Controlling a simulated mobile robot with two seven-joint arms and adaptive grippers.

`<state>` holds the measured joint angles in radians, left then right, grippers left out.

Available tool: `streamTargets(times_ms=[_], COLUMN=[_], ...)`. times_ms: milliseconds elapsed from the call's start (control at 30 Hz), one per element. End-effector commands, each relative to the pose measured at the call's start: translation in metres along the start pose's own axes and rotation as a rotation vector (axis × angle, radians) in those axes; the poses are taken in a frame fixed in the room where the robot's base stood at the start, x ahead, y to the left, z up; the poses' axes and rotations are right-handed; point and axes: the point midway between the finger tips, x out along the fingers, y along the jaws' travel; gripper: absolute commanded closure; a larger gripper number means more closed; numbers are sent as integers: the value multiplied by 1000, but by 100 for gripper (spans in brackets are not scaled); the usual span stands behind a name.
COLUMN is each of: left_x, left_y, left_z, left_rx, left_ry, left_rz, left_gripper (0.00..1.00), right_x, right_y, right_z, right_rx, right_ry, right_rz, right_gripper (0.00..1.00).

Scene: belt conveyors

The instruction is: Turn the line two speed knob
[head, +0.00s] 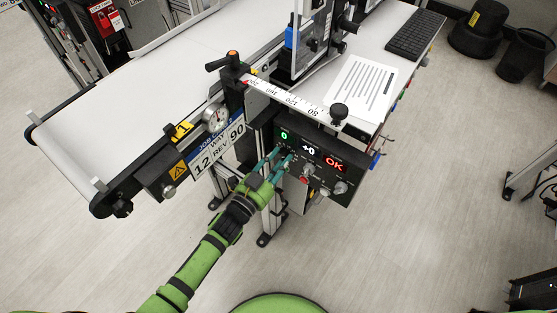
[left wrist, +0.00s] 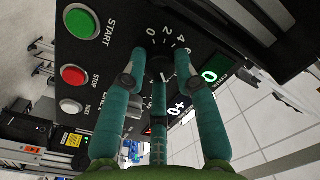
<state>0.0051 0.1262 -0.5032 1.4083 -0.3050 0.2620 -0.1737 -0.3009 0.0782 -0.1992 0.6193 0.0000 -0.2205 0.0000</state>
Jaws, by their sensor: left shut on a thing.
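The dark control panel (head: 312,166) hangs under the conveyor's right end, with displays reading 0, +0 and OK. My left gripper (head: 282,157) reaches its left part from below. In the left wrist view, the teal fingers (left wrist: 161,58) are closed around a dark knob (left wrist: 152,67) on the panel. Scale marks 0, 2, 4 and 6 curve around the knob, and a light pointer line shows on it. The fingers hide much of the knob; no line number is readable by it. In the head view the fingers cover it. My right gripper is not in view.
A green START button (left wrist: 81,22) and a red STOP button (left wrist: 73,75) sit beside the held knob. The belt (head: 150,90) is empty. Floor below is clear.

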Motion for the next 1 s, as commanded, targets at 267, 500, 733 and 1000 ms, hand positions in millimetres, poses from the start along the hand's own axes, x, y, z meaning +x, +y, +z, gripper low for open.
streamTargets(times_ms=[267, 500, 733, 1000], left_x=[1, 1, 1, -24], left_y=[-2, -2, -1, 0], left_z=[-3, -3, -1, 0], left_rx=[7, 6, 6, 5], left_ry=[8, 7, 4, 0], left_rz=[-4, -3, -2, 1], left_gripper=[100, 46, 46, 46], right_x=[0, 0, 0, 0], right_y=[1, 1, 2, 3], right_z=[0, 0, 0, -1], right_rx=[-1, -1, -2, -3], right_ry=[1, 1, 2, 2], right_rz=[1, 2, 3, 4], right_gripper=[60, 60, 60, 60])
